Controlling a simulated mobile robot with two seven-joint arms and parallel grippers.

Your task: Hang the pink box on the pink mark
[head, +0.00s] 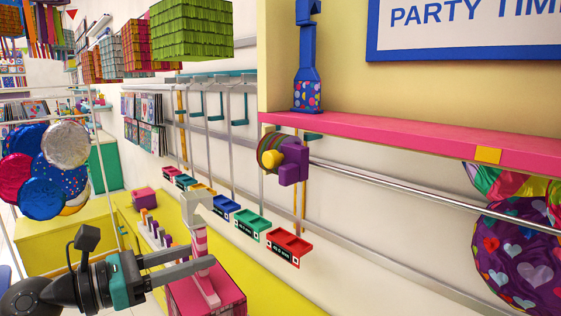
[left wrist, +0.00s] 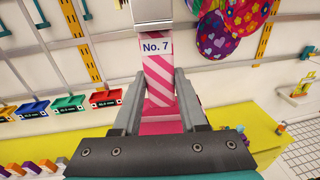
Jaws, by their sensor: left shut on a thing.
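My left gripper (head: 210,258) comes in from the lower left and is shut on the pink-and-white striped neck of the pink box (head: 205,300). A pale grey hook stands above the neck, and the wider pink body is below the fingers. In the left wrist view the pink box (left wrist: 158,82) shows its striped neck and a "No. 7" label, upright between the fingers of the left gripper (left wrist: 158,98). It is over the yellow counter, apart from the rails. I cannot make out a pink mark in either view. My right gripper is not in view.
A pink shelf (head: 400,138) with a yellow mark (head: 487,155) juts out at the upper right, a blue dotted object (head: 308,95) on it. A metal rail (head: 400,186) runs below. Small coloured trays (head: 290,249) line the wall; heart balloons (head: 520,250) are at right.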

